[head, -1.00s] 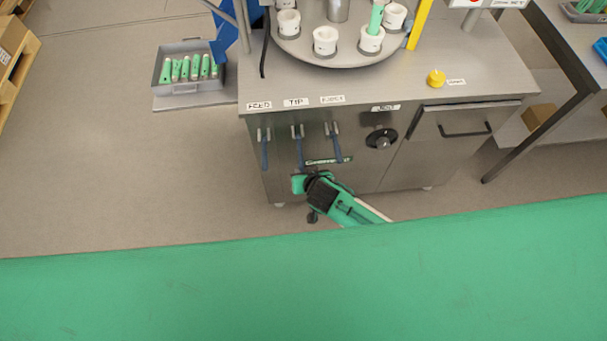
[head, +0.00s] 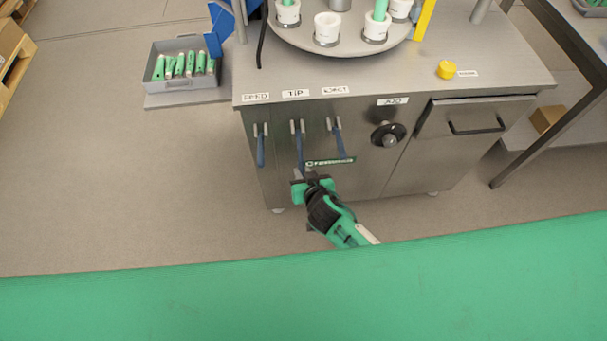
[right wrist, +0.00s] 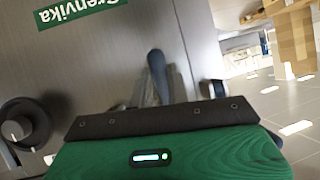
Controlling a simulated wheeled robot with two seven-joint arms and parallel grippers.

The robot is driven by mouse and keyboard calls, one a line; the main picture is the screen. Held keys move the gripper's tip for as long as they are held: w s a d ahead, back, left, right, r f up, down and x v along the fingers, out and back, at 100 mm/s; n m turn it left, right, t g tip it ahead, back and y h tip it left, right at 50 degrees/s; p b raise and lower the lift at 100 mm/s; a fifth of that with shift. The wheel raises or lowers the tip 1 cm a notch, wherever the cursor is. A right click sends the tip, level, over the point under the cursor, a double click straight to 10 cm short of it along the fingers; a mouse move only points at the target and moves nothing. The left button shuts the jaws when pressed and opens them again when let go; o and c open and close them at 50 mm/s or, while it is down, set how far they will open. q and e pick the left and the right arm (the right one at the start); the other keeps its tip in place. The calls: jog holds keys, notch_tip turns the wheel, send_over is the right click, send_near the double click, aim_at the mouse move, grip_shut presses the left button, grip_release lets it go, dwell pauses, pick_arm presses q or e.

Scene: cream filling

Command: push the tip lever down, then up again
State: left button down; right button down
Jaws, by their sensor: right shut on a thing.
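The tip lever (head: 299,148) is the middle of three blue-handled levers on the front of the steel cabinet, under the TIP label (head: 295,94). It hangs downward. My right gripper (head: 299,175) is at its lower end, shut on it. My left gripper is not in view.
The feed lever (head: 260,148) hangs to the left and the eject lever (head: 339,140) to the right, both close by. A black JOG knob (head: 386,136) and a drawer (head: 472,120) are further right.

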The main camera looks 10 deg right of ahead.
jog(key=shift+d, duration=0.1)
jog(key=c, duration=1.3)
grip_release()
jog(key=shift+w+f, duration=0.1)
jog(key=shift+c, duration=0.2)
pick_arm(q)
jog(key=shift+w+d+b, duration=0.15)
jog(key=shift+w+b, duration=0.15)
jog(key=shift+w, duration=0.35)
pick_arm(e)
jog(key=v, duration=1.4)
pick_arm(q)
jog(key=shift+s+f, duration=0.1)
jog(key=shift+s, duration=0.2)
pick_arm(e)
jog(key=shift+f, duration=0.1)
